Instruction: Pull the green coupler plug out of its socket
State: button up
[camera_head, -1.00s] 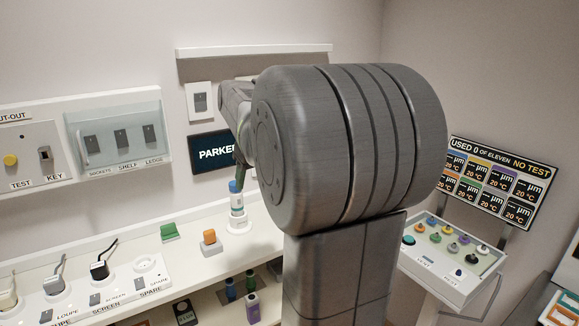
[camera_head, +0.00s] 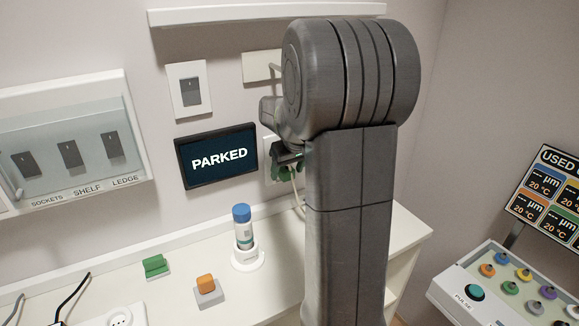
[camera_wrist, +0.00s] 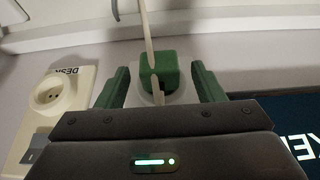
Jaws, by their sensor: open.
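The green coupler plug (camera_wrist: 160,70) shows in the wrist view, seated at a pale round socket (camera_wrist: 179,94), with a light cable (camera_wrist: 147,25) crossing it. My gripper (camera_wrist: 162,78) is open, with one green finger on each side of the plug and a visible gap on both sides. In the head view my gripper (camera_head: 287,168) is at the wall, just right of the PARKED screen. There my arm hides most of the plug and socket, and I cannot tell the plug from the green fingers.
The PARKED screen (camera_head: 217,156) is close beside my gripper. Below, the ledge holds a blue-capped bottle (camera_head: 242,228), an orange block (camera_head: 206,284) and a green block (camera_head: 155,266).

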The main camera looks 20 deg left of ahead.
jog(key=shift+f, duration=0.1)
jog(key=shift+c, duration=0.2)
jog(key=c, duration=1)
jog(key=shift+o, duration=1)
jog(key=shift+c, duration=1.1)
jog(key=shift+s+d+b, duration=0.3)
jog(key=shift+s+d, duration=0.35)
jog(key=shift+d, duration=0.1)
jog(key=shift+s+d, duration=0.1)
jog(key=shift+s+d, duration=0.35)
